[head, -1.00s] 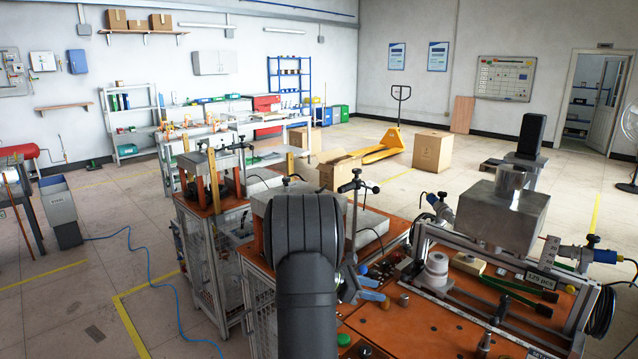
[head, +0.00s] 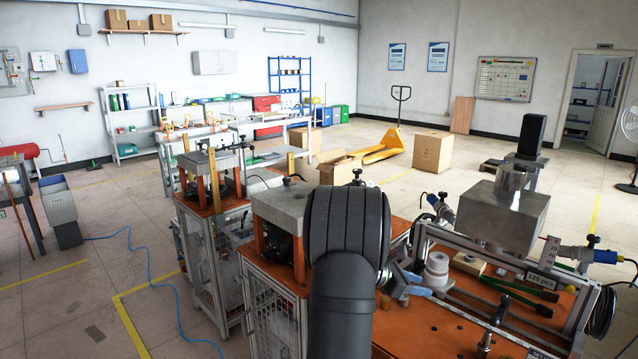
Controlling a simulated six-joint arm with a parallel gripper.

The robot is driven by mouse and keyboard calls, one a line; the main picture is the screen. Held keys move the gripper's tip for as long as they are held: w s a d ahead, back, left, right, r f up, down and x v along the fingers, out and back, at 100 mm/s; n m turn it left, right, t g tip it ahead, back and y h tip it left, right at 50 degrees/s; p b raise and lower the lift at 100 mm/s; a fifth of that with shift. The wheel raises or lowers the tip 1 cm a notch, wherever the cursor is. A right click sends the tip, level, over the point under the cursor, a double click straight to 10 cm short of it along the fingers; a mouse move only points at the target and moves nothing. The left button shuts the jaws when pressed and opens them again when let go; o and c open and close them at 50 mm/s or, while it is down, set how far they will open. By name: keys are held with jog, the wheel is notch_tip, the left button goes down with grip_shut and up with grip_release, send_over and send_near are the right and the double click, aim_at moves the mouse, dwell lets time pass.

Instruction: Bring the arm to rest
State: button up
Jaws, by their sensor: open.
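My dark arm link (head: 345,235) rises from the bottom middle of the head view and hides part of the orange-brown bench behind it. My gripper (head: 416,284) shows only in part, just right of the arm link. Its grey body and blue fingertips point right, with a gap between the tips. I see nothing held in it. The fingertips appear over the bench top, left of the heater fixture; their exact height above it I cannot tell.
The orange bench top (head: 425,335) has open room at front. A white ringed cylinder (head: 437,270) stands close right of the fingertips. Further right are a metal block (head: 503,217), a rail frame and black cables (head: 603,310). A grey-topped press (head: 278,204) stands left of my arm.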

jog(key=s+d+r, duration=0.4)
jog(key=s, duration=0.1)
jog(key=w+a+f+n+t+y, duration=0.1)
jog(key=a+f+n+t+y, duration=0.3)
jog(key=a, duration=0.6)
jog(key=w+a+f+n+t+y, duration=0.1)
jog(key=a+n+t+y, duration=0.15)
jog(key=a+n, duration=0.55)
jog(key=w+a+f+n+t+y, duration=0.1)
jog(key=a+f+n+t+y, duration=0.25)
jog(key=a, duration=0.85)
jog(key=w+d+r+m+h, duration=0.1)
jog(key=w+d, duration=0.1)
jog(key=w+d+r+m+h, duration=0.1)
jog(key=d+r, duration=0.1)
jog(key=shift+w+d+r+h, duration=0.1)
jog(key=shift+w+h, duration=0.2)
jog(key=shift+w, duration=0.1)
jog(key=shift+w+d+r, duration=0.3)
jog(key=shift+w+d, duration=0.1)
jog(key=shift+d, duration=0.15)
